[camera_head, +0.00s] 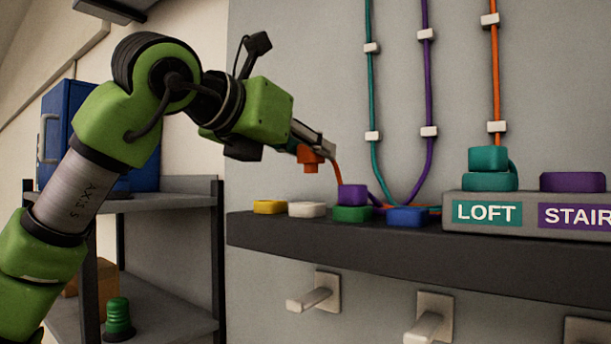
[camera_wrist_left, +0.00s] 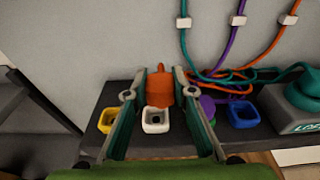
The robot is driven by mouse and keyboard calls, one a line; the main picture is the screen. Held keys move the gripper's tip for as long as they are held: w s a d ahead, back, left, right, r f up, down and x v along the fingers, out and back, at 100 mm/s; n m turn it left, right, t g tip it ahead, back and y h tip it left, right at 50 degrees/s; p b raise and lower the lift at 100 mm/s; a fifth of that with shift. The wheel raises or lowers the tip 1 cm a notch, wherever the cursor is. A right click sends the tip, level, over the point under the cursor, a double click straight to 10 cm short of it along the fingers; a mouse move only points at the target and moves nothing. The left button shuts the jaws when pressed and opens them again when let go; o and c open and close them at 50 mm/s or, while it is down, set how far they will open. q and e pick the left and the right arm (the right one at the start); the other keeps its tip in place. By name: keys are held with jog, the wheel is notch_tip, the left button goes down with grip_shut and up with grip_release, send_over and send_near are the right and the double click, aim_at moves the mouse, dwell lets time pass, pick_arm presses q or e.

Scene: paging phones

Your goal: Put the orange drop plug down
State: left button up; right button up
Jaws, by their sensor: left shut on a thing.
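The orange drop plug (camera_head: 310,158) is held between the fingers of my left gripper (camera_head: 318,146), above the dark ledge (camera_head: 290,235). Its orange cord (camera_head: 338,172) hangs down to the ledge behind. In the left wrist view the orange plug (camera_wrist_left: 160,88) shows between the two fingers, beyond and partly over the white socket (camera_wrist_left: 155,122). The ledge carries yellow (camera_head: 270,207), white (camera_head: 307,210), green (camera_head: 352,214) and blue (camera_head: 408,217) sockets in a row. A purple plug (camera_head: 353,194) is at the green socket. My right gripper is not in view.
Teal, purple and orange cords run up the wall. Pale pegs (camera_head: 314,296) stick out below. A shelf (camera_head: 170,203) with a blue cabinet stands left.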

pick_arm(q)
jog(key=shift+w+a+f, duration=0.25)
jog(key=shift+w+f, duration=0.55)
jog(key=shift+f, duration=0.2)
notch_tip(320, 180, down, 3)
jog(key=shift+f+p, duration=0.1)
jog(key=shift+p, duration=0.3)
jog(key=shift+w+a+f, duration=0.1)
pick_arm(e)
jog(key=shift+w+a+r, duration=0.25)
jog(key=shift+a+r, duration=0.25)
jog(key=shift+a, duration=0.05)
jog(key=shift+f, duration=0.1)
pick_arm(q)
jog(key=shift+f+b, duration=0.3)
jog(key=shift+b, duration=0.1)
jog(key=o, duration=1.1)
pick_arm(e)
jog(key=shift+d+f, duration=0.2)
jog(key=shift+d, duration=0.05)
pick_arm(q)
jog(key=shift+r, duration=0.1)
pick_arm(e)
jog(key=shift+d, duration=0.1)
